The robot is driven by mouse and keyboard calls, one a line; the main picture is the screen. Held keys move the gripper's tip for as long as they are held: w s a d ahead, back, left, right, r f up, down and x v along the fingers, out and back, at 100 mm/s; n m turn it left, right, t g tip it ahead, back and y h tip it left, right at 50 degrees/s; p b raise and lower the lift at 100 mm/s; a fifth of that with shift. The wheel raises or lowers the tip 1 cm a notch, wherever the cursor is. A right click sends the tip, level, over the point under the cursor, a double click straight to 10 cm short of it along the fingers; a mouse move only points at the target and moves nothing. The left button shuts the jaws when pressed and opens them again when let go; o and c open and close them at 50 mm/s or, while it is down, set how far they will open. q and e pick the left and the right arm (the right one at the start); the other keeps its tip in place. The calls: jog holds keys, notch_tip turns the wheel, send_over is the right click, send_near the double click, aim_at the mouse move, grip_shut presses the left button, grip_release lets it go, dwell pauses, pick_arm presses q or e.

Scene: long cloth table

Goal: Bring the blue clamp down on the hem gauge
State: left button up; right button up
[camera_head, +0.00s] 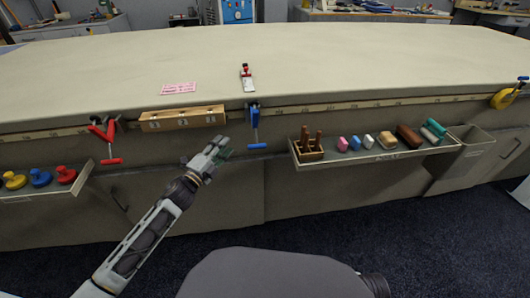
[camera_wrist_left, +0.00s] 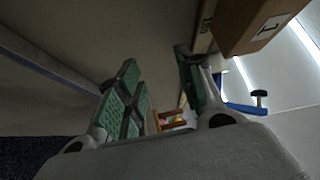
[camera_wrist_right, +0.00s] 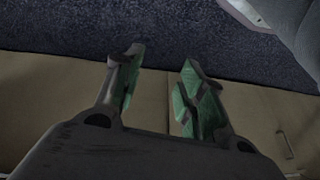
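The blue clamp (camera_head: 253,118) sits on the table's front edge, its bar hanging down to a blue handle. It also shows in part in the left wrist view (camera_wrist_left: 243,109). A small metal piece with a red and black top (camera_head: 247,80) lies on the cloth behind the clamp; I cannot tell whether this is the hem gauge. A marked strip (camera_head: 330,107) runs along the front edge. My left gripper (camera_head: 220,148) is open and empty, left of the clamp's handle and apart from it. My right gripper (camera_wrist_right: 162,58) is open and empty, outside the head view.
A wooden block with numbered labels (camera_head: 182,118) and a red clamp (camera_head: 104,135) are on the edge to the left. A shelf (camera_head: 330,161) with a wooden holder and several coloured blocks juts out at right. A pink card (camera_head: 179,88) lies on the mostly clear cloth table (camera_head: 360,65).

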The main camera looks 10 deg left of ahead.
pick_arm(q)
jog(key=s+d+r+m+g+h+b, duration=0.1)
jog(key=d+r+m+g+h+b, duration=0.1)
jog(key=d+r+m+h, duration=0.45)
jog(key=m+g+h, duration=0.4)
jog(key=m+g, duration=0.7)
jog(key=m, duration=0.6)
send_near(259, 146)
jog(key=shift+a+f+n+b, duration=0.1)
jog(key=shift+a+n+b, duration=0.1)
jog(key=shift+a, duration=0.25)
jog(key=shift+a+f+n+b, duration=0.1)
jog(key=shift+a+b, duration=0.1)
jog(key=shift+a, duration=0.3)
pick_arm(e)
jog(key=shift+s+a+f+t+y, duration=0.15)
jog(key=shift+a+y, duration=0.05)
jog(key=shift+a, duration=0.3)
jog(key=shift+s+a+f+t+y, duration=0.1)
jog(key=shift+a+f+y, duration=0.1)
jog(key=shift+a, duration=0.35)
jog(key=shift+s+a+f+t+y, duration=0.1)
jog(key=shift+s+a+t+y, duration=0.1)
jog(key=shift+a, duration=0.3)
pick_arm(q)
jog(key=shift+d, duration=0.1)
pick_arm(e)
jog(key=shift+w, duration=0.1)
